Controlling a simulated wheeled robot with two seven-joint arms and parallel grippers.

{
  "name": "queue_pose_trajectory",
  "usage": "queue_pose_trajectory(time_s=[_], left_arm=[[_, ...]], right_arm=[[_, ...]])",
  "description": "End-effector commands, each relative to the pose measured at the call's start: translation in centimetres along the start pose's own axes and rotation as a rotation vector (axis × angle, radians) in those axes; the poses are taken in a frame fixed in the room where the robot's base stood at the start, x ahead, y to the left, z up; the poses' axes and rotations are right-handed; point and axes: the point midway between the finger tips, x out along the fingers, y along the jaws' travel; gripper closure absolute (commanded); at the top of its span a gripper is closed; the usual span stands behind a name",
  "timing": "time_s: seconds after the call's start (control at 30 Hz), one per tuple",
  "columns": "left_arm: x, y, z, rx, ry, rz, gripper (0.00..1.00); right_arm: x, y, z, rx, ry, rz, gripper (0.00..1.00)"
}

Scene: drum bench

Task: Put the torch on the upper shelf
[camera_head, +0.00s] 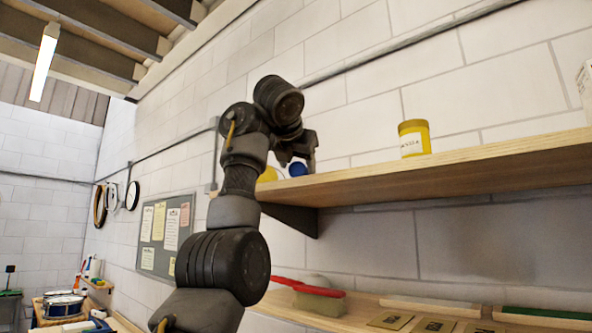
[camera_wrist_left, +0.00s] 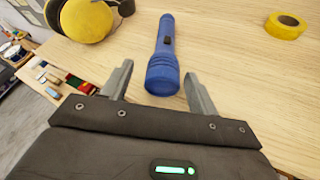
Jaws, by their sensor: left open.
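A blue torch (camera_wrist_left: 163,62) lies on the wooden upper shelf (camera_wrist_left: 225,45) in the left wrist view. Its wide head points toward my left gripper (camera_wrist_left: 158,88). The gripper's fingers are spread, one on each side of the torch head, with nothing held between them. In the head view the gripper (camera_head: 303,152) is at the left end of the upper shelf (camera_head: 450,165), and a small part of the blue torch (camera_head: 298,169) shows below it. Whether the fingers touch the torch cannot be told. My right gripper is not in view.
A yellow rounded object (camera_wrist_left: 88,18) lies left of the torch, and a yellow tape roll (camera_wrist_left: 285,25) lies right of it. A yellow labelled tin (camera_head: 414,138) stands farther along the shelf.

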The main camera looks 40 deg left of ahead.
Motion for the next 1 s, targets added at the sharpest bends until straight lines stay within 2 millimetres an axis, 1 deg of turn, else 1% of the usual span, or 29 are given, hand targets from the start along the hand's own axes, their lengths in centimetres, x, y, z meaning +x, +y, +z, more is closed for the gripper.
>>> queue_pose_trajectory(time_s=[0.03, 0.2, 0.3, 0.43, 0.5, 0.63, 1.0], left_arm=[[-1.1, -0.1, -0.4, -0.002, -0.005, 0.0, 0.4], [-5.0, 0.0, -0.3, -0.003, -0.006, 0.0, 0.4], [-7.0, 0.1, -0.3, -0.002, -0.005, 0.001, 0.4], [-8.9, 0.1, -0.1, -0.004, -0.005, 0.0, 0.4], [-9.6, 0.1, -0.1, -0.003, -0.004, 0.0, 0.4], [-10.2, 0.1, -0.1, -0.004, -0.004, 0.0, 0.4], [-10.3, 0.2, -0.1, -0.004, -0.004, 0.0, 0.4]], right_arm=[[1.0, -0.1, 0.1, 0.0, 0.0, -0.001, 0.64], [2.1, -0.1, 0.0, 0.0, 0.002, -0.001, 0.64], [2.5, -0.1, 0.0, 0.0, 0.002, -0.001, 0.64], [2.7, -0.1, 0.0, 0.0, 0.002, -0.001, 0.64], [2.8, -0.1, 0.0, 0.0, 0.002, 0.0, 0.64], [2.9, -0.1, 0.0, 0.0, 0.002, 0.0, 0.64], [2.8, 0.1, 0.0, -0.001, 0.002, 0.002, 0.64]])
